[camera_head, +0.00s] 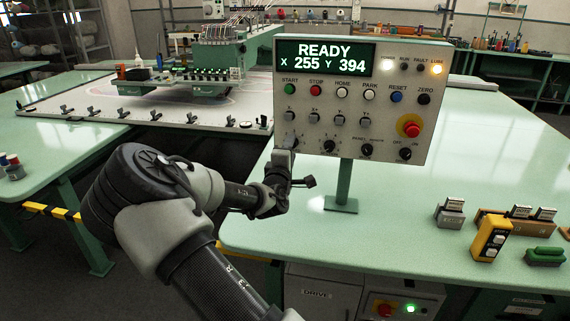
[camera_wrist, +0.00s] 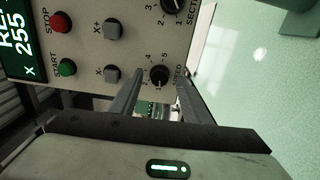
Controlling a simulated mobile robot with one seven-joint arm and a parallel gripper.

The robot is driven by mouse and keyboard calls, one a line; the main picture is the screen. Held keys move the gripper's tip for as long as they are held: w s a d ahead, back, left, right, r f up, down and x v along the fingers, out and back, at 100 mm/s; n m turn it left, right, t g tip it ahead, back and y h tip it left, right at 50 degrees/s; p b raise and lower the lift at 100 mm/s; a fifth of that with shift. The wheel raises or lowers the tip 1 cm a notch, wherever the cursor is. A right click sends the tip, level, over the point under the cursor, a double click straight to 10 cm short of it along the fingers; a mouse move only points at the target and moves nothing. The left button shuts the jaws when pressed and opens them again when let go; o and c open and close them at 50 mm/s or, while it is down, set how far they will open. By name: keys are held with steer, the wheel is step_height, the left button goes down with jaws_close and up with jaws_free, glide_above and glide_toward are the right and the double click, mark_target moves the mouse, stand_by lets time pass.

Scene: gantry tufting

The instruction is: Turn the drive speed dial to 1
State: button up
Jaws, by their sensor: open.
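The control panel (camera_head: 350,105) stands on a post, its display reading READY, X 255 Y 394. The black speed dial (camera_head: 291,143) is at its lower left corner. In the wrist view the dial (camera_wrist: 158,75) shows from close up, with small numbers around it and part of a label ending in "EED". Its exact pointer setting is too small to read. My gripper (camera_wrist: 160,80) is open, one finger on each side of the dial; I cannot tell whether either touches it. In the head view my gripper (camera_head: 284,158) is just below the panel's lower left corner.
Two more dials, the section dial (camera_head: 329,146) and another (camera_head: 366,150), sit to the right along the panel's bottom row. Grey jog buttons (camera_head: 314,118) are above. A red emergency stop (camera_head: 410,126) is at the right. The green table (camera_head: 400,225) is clear near the post.

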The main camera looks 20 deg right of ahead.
steer(key=v, duration=1.6)
steer(key=shift+s+p, duration=0.2)
steer(key=shift+p, duration=0.2)
steer(key=shift+a, duration=0.1)
